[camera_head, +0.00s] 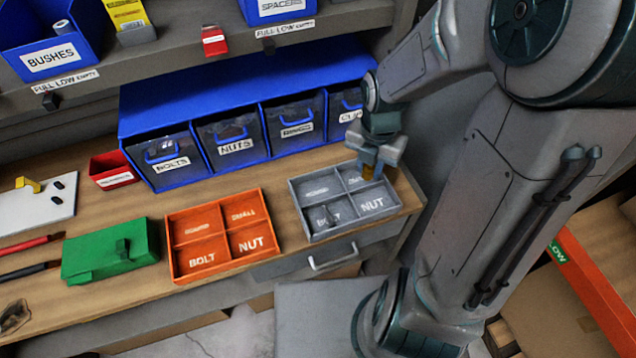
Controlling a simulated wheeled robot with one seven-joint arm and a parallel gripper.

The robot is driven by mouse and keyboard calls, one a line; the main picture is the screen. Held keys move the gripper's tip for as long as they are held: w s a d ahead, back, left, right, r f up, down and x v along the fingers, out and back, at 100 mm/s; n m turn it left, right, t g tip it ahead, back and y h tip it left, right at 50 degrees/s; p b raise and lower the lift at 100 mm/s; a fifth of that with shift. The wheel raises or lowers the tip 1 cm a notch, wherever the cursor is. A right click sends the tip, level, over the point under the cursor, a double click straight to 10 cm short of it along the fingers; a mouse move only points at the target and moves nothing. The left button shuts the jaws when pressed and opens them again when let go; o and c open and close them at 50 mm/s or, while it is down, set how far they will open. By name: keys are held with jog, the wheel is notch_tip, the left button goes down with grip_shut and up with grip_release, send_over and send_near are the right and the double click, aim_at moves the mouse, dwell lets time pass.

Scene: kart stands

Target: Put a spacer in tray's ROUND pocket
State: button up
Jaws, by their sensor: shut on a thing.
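My gripper (368,170) points down over the upper right pocket of the grey tray (309,239). It is shut on a small brass-coloured piece, the spacer (368,173), mostly hidden by the jaws. I cannot tell whether the piece touches the pocket floor. The grey tray has a two-by-two layout. Its lower right pocket reads NUT, and the lower left holds a small dark metal part (328,215). The upper labels are too small or too covered to read. A blue bin labelled SPACERS (281,8) is on the upper shelf, its inside out of view.
An empty orange tray (177,278) lies left of the grey one, with a green block-like fixture (105,252) further left. Blue drawers (247,125) stand close behind the trays. A red bin (112,169) sits beside them. The bench's right edge is near the gripper.

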send_over(318, 191)
notch_tip(318, 191, down, 7)
jog(key=shift+r+b, duration=0.15)
jog(key=shift+b, duration=0.25)
jog(key=shift+f, duration=2.05)
jog(key=shift+f, duration=0.1)
jog(key=shift+f, duration=0.15)
jog(key=o, duration=1)
